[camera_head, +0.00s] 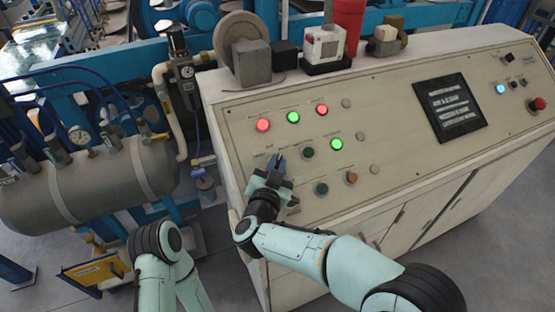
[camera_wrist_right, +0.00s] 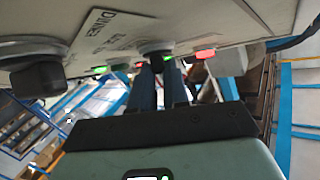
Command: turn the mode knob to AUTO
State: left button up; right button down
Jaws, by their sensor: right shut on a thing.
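The sloped control panel (camera_head: 394,120) fills the middle and right of the head view. My right gripper (camera_head: 277,163) is at the panel's left part, its dark fingers pointing onto the surface. In the right wrist view, the two fingers (camera_wrist_right: 160,76) are close together, with a small dark knob (camera_wrist_right: 157,61) between their tips at the panel face. The gripper is shut on this knob. The gripper hides it in the head view, and its pointer and mode lettering cannot be read. My left arm shows at the bottom left, but its gripper is out of view.
Red and green lamps, including a red lamp (camera_head: 263,125) and a green lamp (camera_head: 336,143), are close to my right gripper. A dark green button (camera_head: 321,188) is to its right. Another black knob (camera_wrist_right: 38,78) protrudes in the wrist view. A grey tank (camera_head: 110,182) stands left of the console.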

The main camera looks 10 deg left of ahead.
jog(key=shift+r+m+h+p, duration=0.2)
jog(key=shift+m+h+p, duration=0.15)
jog(key=shift+m+h, duration=0.2)
jog(key=c, duration=1.1)
grip_release()
jog(key=shift+f, duration=0.1)
jog(key=s, duration=0.4)
jog(key=s+r, duration=0.1)
jog(key=s, duration=0.3)
jog(key=s+a+b, duration=0.1)
jog(key=s, duration=0.4)
jog(key=shift+r, duration=0.4)
